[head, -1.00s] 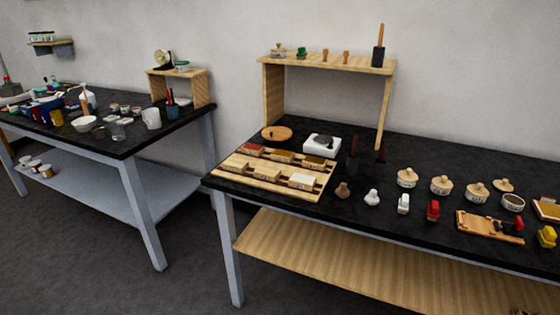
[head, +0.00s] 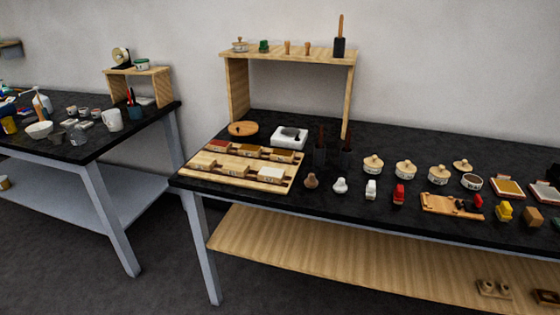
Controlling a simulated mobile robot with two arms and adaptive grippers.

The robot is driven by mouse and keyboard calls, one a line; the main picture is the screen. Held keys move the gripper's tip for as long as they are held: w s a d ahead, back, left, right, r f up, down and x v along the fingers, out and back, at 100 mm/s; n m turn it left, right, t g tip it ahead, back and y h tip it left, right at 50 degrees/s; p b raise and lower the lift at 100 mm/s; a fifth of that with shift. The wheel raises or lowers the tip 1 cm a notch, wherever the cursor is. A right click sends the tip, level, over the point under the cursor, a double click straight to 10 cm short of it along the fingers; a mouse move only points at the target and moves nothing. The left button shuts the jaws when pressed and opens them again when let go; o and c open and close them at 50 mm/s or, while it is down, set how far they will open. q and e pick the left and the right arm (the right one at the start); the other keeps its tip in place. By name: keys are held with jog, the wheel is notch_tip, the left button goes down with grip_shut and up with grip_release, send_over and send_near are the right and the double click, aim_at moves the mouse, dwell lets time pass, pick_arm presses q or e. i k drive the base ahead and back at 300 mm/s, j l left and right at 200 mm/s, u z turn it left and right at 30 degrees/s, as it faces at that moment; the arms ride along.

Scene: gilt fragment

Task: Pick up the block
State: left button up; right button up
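Several small blocks could be the task's block, and I cannot tell which one is meant. On the black table, a wooden tray (head: 222,181) holds several blocks in rows, among them a white-topped block (head: 271,174) and a red-topped block (head: 217,146). Neither of my grippers shows in the head view.
The black table (head: 350,215) has a wooden riser shelf (head: 290,57) at the back. Lidded jars (head: 405,170) and a wooden board (head: 437,204) stand to the right. A second table (head: 80,155) with cups is at left. Grey floor lies in front and between.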

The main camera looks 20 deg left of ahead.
aim_at(278, 155)
jog(key=i+j+z, duration=0.1)
jog(key=i+j, duration=0.15)
jog(key=i+j+z, duration=0.1)
jog(key=j, duration=0.35)
jog(key=i+j+z, duration=0.15)
jog(key=i+j, duration=0.15)
jog(key=j, duration=0.1)
